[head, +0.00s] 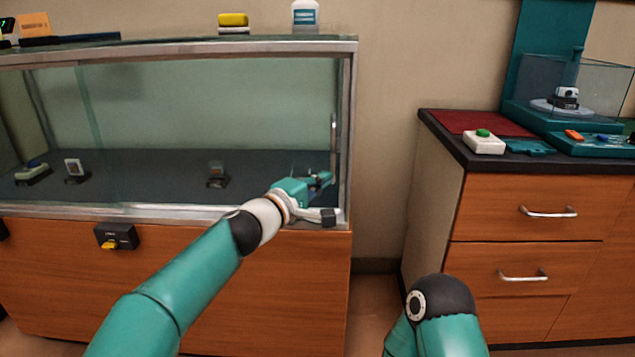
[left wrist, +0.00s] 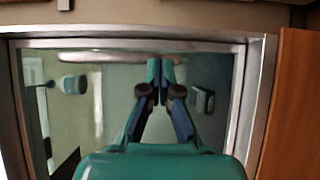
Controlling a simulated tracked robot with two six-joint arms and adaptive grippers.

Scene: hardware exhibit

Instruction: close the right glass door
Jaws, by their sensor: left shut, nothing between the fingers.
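The glass case (head: 345,90) has a metal frame and a glazed front. The right glass door (head: 240,100) spans the right part of the front, with a faint upright edge far to the left. A slim upright metal handle (head: 333,135) is near the right frame post; it also shows as a pale bar (left wrist: 105,57) in the left wrist view. My left gripper (head: 322,180) is at the lower right of the front, by the handle's lower end. In the left wrist view its fingers (left wrist: 160,70) are together and empty, close beside the bar; contact is unclear. My right gripper is out of view.
Small exhibits, including one (head: 217,174), stand inside the case. A black lock block with a yellow part (head: 115,237) is on the wooden base. A yellow block (head: 233,19) and a white bottle (head: 305,14) stand on top. A drawer cabinet (head: 530,220) is at right, beyond a gap.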

